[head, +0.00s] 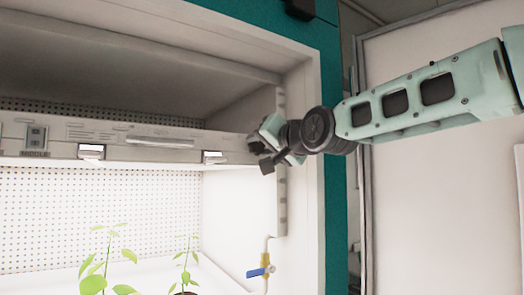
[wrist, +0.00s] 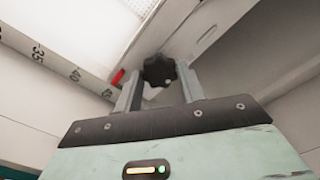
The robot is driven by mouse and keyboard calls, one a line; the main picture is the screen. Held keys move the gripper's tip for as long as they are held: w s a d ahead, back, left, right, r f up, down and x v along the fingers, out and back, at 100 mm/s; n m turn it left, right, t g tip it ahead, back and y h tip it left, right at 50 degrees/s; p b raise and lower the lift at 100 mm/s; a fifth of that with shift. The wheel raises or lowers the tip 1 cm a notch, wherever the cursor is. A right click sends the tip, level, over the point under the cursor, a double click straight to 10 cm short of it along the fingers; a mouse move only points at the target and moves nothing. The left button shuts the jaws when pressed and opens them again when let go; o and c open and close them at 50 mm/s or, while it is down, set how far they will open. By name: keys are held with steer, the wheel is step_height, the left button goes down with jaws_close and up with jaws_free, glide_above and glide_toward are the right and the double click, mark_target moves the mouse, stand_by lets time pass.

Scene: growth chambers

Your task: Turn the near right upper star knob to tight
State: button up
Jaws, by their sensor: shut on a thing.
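The black star knob (wrist: 158,70) shows in the wrist view between the two grey fingers of my gripper (wrist: 160,86). The fingers are shut on it, one on each side, and several of its rounded lobes are visible. In the head view my gripper (head: 266,142) is at the right end of the white light panel (head: 135,152), by the chamber's right post. There the knob is mostly hidden behind the gripper and cannot be made out clearly.
A red mark (wrist: 117,77) and a printed number scale (wrist: 58,62) lie beside the knob. Below the panel are green seedlings (head: 95,275) and a blue-handled valve (head: 261,272). The chamber's teal frame (head: 338,230) stands right of the opening.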

steer(key=shift+m, duration=0.4)
steer(key=o, duration=1)
steer(key=shift+c, duration=0.2)
steer(key=shift+s+d+f+b, duration=0.25)
steer(key=shift+s+d+b, duration=0.2)
steer(key=shift+b, duration=0.65)
steer(key=shift+b+v, duration=0.8)
steer(key=shift+b, duration=0.45)
steer(key=b+v, duration=1.4)
steer(key=b, duration=0.4)
steer(key=shift+s+r, duration=0.2)
steer(key=shift+s, duration=0.05)
